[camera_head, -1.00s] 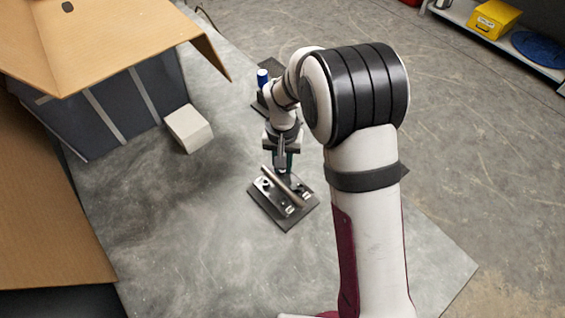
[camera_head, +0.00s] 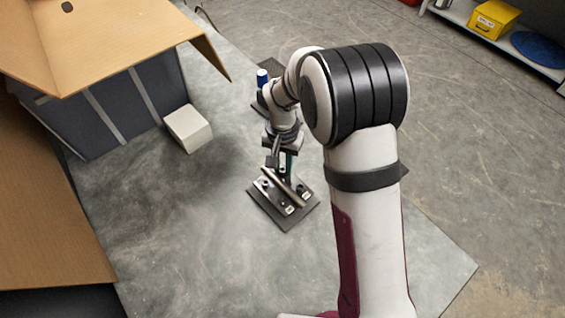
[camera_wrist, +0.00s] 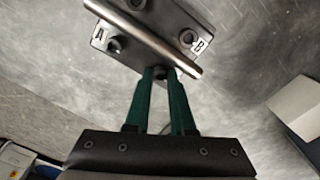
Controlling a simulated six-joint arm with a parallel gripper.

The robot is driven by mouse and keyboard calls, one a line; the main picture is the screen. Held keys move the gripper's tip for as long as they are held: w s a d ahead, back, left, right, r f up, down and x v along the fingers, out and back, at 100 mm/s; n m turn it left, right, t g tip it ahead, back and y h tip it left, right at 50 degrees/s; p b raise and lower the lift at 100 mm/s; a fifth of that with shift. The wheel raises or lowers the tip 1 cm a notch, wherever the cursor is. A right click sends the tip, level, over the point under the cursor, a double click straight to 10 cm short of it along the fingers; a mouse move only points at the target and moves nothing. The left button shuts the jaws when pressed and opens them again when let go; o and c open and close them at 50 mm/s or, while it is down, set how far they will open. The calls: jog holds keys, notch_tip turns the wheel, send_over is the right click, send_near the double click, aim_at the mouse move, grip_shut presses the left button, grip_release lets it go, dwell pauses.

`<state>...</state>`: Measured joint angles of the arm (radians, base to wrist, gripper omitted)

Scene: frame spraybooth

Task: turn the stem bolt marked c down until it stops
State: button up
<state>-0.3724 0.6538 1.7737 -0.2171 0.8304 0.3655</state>
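A dark base plate (camera_head: 272,213) lies on the grey bench top and carries a grey fixture with a round bar (camera_head: 285,187) lying across it.
A white block (camera_head: 188,128) and a dark case (camera_head: 115,105) stand to the left, beside open cardboard (camera_head: 110,45). A blue-topped item (camera_head: 262,77) stands behind my wrist. The bench left of the fixture is clear.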

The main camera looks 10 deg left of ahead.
aim_at(283, 172)
jog(key=o, duration=0.3)
notch_tip(283, 172, up, 16)
jog(key=shift+f, duration=0.1)
dwell(0.5)
jog(key=s+d+m, duration=0.1)
jog(key=s+d, duration=0.3)
jog(key=s, duration=0.4)
jog(key=s+d+m+y, duration=0.1)
jog(key=s+d, duration=0.2)
jog(key=s, duration=0.6)
jog(key=s+d+m, duration=0.1)
jog(key=s+d, duration=0.3)
jog(key=s, duration=0.4)
jog(key=shift+s+d+f+y, duration=0.15)
jog(key=shift+s+d+y, duration=0.15)
jog(key=shift+y, duration=0.1)
